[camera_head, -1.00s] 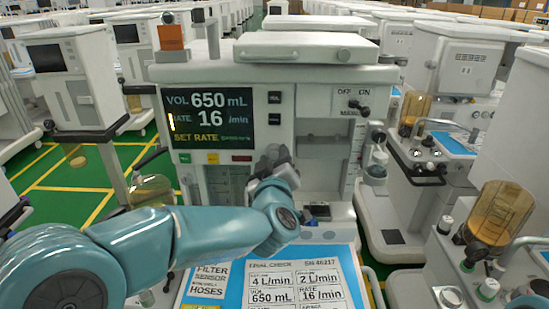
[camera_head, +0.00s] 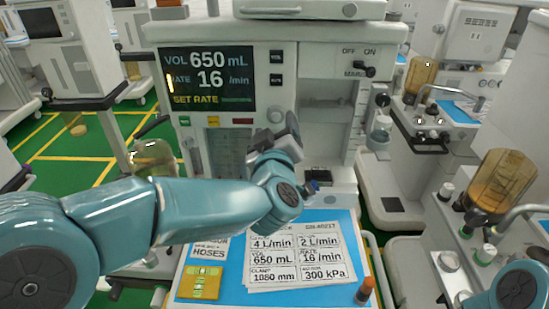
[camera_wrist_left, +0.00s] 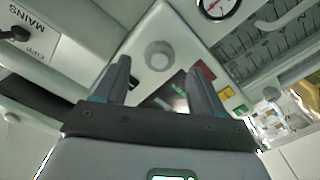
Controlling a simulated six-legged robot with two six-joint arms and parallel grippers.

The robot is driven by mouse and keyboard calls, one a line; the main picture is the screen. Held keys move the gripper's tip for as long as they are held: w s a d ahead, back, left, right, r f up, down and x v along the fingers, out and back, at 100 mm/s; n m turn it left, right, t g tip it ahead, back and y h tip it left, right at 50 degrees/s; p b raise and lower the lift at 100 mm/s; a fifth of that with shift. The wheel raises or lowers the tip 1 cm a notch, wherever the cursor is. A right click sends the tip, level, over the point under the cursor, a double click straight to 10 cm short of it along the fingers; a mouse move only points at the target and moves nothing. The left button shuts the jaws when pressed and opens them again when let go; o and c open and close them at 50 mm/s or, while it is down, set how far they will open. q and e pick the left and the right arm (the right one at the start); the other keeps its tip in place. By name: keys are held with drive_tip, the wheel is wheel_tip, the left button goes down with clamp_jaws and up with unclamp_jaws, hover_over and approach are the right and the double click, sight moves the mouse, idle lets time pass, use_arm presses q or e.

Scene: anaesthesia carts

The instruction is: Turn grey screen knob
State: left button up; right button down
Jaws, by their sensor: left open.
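The grey screen knob (camera_wrist_left: 158,53) is a round knob on the pale panel in the left wrist view, just beyond and between my fingertips. The screen reads VOL 650 mL, RATE 16 /min and SET RATE. My left gripper (camera_head: 278,132) is in front of the panel, below right of the screen. It also shows in the left wrist view (camera_wrist_left: 158,67), open, with nothing between its fingers. My right gripper is not in view.
A final check sheet (camera_head: 300,250) lies on the blue work surface, listing RATE 16 /min. An orange-topped vial (camera_head: 365,290) stands at its right edge. Another cart with an amber canister (camera_head: 497,182) stands close at right.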

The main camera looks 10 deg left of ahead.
use_arm(q)
drive_tip(key=s+d+b, duration=0.2)
drive_tip(key=s, duration=1)
drive_tip(key=shift+s+d, duration=0.25)
drive_tip(key=shift+r, duration=0.1)
